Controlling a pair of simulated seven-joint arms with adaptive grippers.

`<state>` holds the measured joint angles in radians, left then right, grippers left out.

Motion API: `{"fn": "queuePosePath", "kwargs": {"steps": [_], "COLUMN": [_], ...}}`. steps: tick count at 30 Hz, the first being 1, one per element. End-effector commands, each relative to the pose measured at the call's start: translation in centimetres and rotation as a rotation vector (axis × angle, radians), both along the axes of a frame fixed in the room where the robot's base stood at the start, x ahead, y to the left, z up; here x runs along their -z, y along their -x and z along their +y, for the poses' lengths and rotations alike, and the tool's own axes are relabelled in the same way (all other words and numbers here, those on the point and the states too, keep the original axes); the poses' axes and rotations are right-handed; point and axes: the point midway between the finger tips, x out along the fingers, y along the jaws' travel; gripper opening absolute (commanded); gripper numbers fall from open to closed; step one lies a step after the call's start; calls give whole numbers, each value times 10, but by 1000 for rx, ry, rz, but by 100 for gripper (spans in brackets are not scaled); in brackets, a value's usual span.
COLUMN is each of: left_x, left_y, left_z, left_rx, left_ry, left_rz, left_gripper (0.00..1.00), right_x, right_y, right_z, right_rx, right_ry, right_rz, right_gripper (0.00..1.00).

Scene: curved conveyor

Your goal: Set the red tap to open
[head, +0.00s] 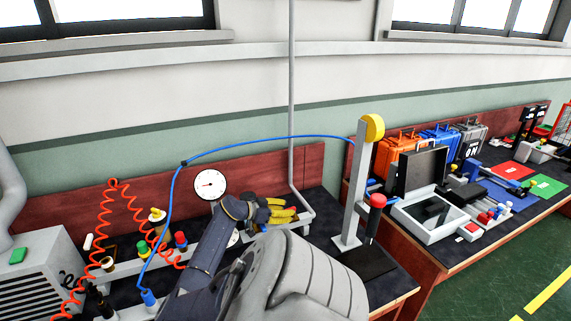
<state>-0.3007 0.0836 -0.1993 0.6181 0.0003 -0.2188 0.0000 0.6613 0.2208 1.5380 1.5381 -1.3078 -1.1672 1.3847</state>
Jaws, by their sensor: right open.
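The red tap (180,239) is a small red-topped knob on the left bench, in a row of fittings with a green-topped one and a yellow-topped one. Whether it stands open or shut is too small to tell. My right gripper (265,212) is dark and open, to the right of the red tap and apart from it. My right arm covers the bench just right of the tap. My left gripper is out of view.
A white gauge (210,184) stands behind the tap. A coiled orange hose (104,225) and a blue hose (172,200) run close by. Cases and tools crowd the far right bench.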

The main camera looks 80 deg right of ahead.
Motion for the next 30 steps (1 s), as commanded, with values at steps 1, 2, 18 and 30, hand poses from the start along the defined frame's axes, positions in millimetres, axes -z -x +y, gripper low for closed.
{"fn": "queuePosePath", "kwargs": {"steps": [1,2,18,30], "left_x": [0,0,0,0], "left_y": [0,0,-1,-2], "left_z": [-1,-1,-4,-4], "left_rx": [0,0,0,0], "left_ry": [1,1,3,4], "left_rz": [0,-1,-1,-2], "left_gripper": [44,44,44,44], "right_x": [-1,-1,-34,-46], "right_y": [-3,-4,-67,-87], "right_z": [2,3,50,65], "right_rx": [-1,-1,-1,0], "right_ry": [0,0,1,1], "right_rz": [-1,-1,-2,-1], "right_gripper": [38,38,38,38]}}
